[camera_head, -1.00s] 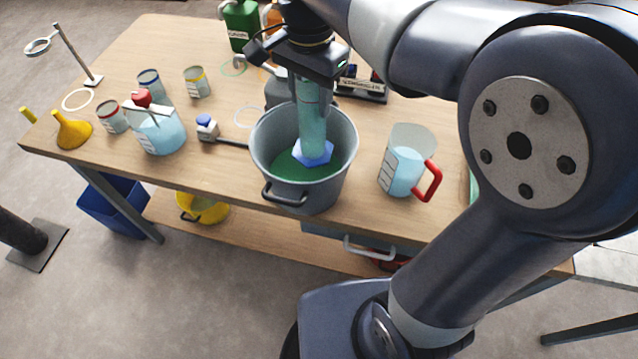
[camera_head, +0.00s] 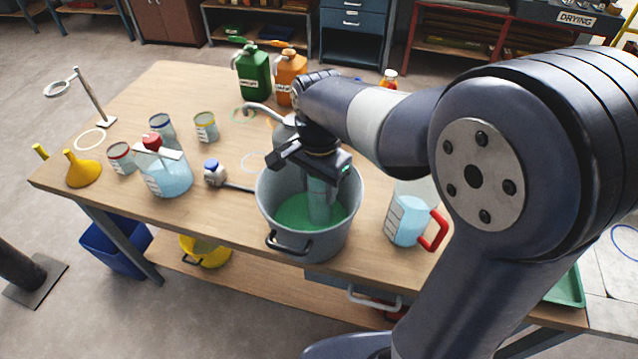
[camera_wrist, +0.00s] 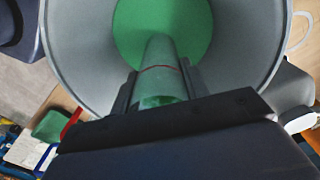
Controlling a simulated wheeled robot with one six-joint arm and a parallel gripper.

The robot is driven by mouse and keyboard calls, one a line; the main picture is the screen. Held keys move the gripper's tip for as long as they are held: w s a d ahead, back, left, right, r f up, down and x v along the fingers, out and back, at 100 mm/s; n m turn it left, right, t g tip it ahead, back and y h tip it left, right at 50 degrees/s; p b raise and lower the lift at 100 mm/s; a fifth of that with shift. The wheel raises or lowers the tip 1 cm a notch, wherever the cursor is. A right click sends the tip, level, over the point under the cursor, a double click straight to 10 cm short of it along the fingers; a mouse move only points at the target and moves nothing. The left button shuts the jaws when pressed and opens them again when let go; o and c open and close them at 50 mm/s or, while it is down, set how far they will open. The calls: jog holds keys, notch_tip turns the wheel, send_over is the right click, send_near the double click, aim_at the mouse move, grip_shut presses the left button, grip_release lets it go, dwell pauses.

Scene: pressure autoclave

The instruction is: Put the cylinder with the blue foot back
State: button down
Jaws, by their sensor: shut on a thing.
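The clear cylinder (camera_head: 320,203) hangs down inside the grey bucket (camera_head: 300,243), over or in the green liquid (camera_head: 292,212). Its blue foot is not visible now. My gripper (camera_head: 318,176) is shut on the cylinder's upper part, at about the height of the bucket's rim. In the wrist view the cylinder (camera_wrist: 160,70) with a red line around it sits between the dark fingers (camera_wrist: 158,88). It points down toward the green liquid (camera_wrist: 178,22). Whether its lower end touches the liquid or the bottom, I cannot tell.
A jug with a red handle (camera_head: 408,222) stands close right of the bucket. Green (camera_head: 252,72) and orange (camera_head: 289,72) canisters stand behind.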

jog(key=shift+f, duration=0.1)
jog(key=shift+f, duration=0.15)
jog(key=c, duration=0.8)
grip_release()
jog(key=shift+o, duration=0.2)
notch_tip(320, 180, up, 12)
jog(key=shift+r, duration=0.25)
